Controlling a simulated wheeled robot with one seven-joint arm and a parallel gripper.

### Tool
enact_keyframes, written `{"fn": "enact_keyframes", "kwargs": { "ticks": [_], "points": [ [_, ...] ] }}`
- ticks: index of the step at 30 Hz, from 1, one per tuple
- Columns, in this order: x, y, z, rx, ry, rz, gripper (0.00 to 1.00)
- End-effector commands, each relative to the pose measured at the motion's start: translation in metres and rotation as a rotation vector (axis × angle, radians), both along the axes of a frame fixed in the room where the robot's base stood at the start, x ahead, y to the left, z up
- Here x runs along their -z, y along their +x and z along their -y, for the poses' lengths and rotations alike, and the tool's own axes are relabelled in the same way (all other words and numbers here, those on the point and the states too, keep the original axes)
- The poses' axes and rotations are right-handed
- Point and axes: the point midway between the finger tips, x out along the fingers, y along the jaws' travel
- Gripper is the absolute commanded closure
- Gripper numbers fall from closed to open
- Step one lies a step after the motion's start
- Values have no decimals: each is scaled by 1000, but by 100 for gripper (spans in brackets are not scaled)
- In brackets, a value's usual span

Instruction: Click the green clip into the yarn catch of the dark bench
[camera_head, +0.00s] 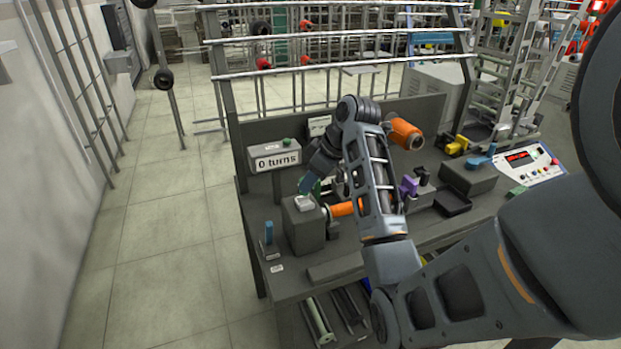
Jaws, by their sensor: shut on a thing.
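My gripper (309,186) is at the left part of the dark bench (345,268), pointing down just above a grey block (304,228) with a pale top piece (305,203). It is shut on a small green thing, which looks like the green clip (317,187). Only a bit of green shows, and my wrist and forearm cover the rest. I cannot tell whether the clip touches the block's top. The yarn catch cannot be made out for certain.
A "0 turns" sign (277,161) stands behind the gripper. An orange spool (346,208) lies right of the block. A blue upright piece (268,233) stands at the front left. Purple pieces (409,185), a black tray (453,203) and a control panel (520,161) are farther right.

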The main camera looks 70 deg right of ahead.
Motion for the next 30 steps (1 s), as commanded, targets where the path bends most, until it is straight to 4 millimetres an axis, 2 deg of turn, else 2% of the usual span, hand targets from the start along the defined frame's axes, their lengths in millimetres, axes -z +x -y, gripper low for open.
{"fn": "enact_keyframes", "kwargs": {
  "ticks": [30],
  "points": [
    [28,0,0,0,0,0,100]
  ]
}}
